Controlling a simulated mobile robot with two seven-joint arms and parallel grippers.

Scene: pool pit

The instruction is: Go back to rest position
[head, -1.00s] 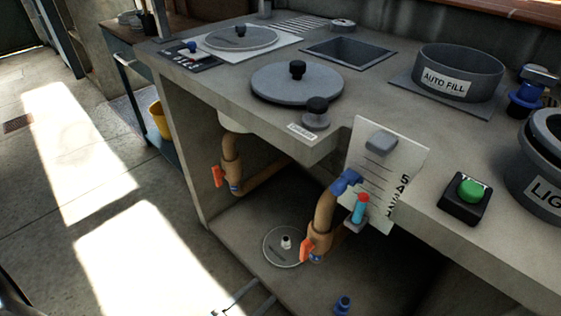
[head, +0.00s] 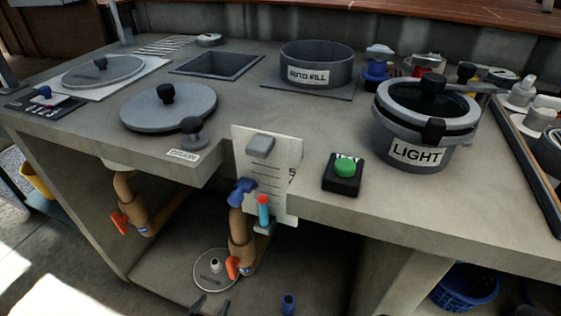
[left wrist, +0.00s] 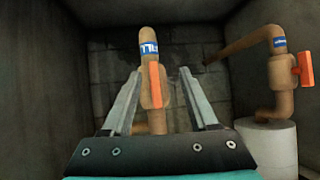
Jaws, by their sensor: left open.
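My left gripper (head: 210,305) shows only as two dark fingertips at the bottom edge of the head view, in front of the floor of the bay under the counter. In the left wrist view my left gripper (left wrist: 159,73) is open, its two fingers apart. A tan pipe with an orange handle (left wrist: 155,84) shows between and beyond the fingers there; I cannot tell whether it touches them. A second tan pipe (left wrist: 283,75) with an orange handle stands to the right, by a white cylinder. My right gripper is not in view.
The grey counter (head: 290,130) overhangs the bay. Below it are a tan pipe (head: 127,195) at left, another pipe (head: 238,235) by a white card (head: 285,155), a round drain cover (head: 215,270) and a blue fitting (head: 288,303). A blue basket (head: 465,288) stands at lower right.

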